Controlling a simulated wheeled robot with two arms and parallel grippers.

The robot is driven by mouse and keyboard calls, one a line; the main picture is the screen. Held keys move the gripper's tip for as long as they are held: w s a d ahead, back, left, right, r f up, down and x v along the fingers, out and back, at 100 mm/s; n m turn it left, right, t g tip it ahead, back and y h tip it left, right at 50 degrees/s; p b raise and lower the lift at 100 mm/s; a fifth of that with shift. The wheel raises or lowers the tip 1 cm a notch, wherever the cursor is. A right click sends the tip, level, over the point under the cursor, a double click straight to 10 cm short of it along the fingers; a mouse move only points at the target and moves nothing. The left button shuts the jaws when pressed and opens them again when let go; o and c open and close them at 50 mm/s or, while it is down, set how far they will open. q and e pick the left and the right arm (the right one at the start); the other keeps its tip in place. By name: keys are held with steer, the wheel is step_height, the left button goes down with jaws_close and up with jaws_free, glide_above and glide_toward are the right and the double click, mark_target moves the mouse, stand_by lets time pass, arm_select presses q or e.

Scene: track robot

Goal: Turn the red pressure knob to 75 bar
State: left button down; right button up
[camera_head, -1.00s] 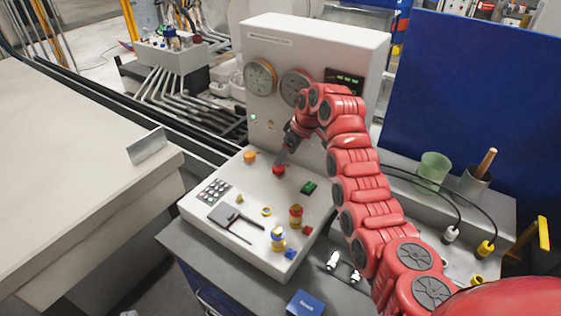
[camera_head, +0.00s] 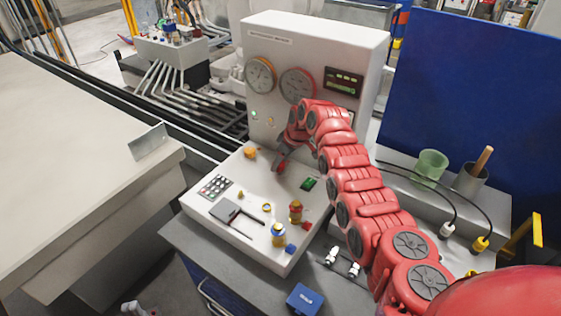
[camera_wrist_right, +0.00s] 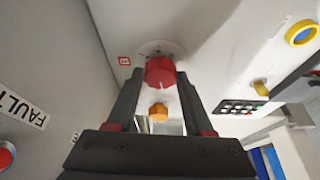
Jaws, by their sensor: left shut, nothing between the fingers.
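The red pressure knob (camera_wrist_right: 160,72) sits on a round pale dial plate of the white test panel, with a light mark on its near rim. In the head view the red knob (camera_head: 280,166) shows on the sloping desk of the panel. My right gripper (camera_wrist_right: 160,74) has one dark finger on each side of the knob, its tips close against it; whether they press on it I cannot tell. In the head view the right gripper (camera_head: 282,158) reaches down over the knob, partly hidden by my red arm. My left gripper is not visible.
Two round gauges (camera_head: 260,74) and a green-lit display (camera_head: 342,84) are on the upright panel. An orange knob (camera_head: 250,153), a green switch (camera_head: 308,184), a keypad (camera_head: 215,186) and several fittings are on the desk. A green cup (camera_head: 432,165) stands right.

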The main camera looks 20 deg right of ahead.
jaws_close()
steer(key=shift+a+f+m+b, duration=0.1)
steer(key=shift+m+b, duration=0.2)
steer(key=shift+m, duration=0.1)
steer(key=shift+a+f+m+t+h+b, duration=0.15)
steer(key=shift+m+t+h+b, duration=0.35)
steer(key=shift+m+b, duration=0.7)
steer(key=shift+r+m+h+b, duration=0.2)
steer(key=shift+m+h+b, duration=0.2)
steer(key=shift+m+b, duration=0.4)
steer(key=shift+s+r, duration=0.1)
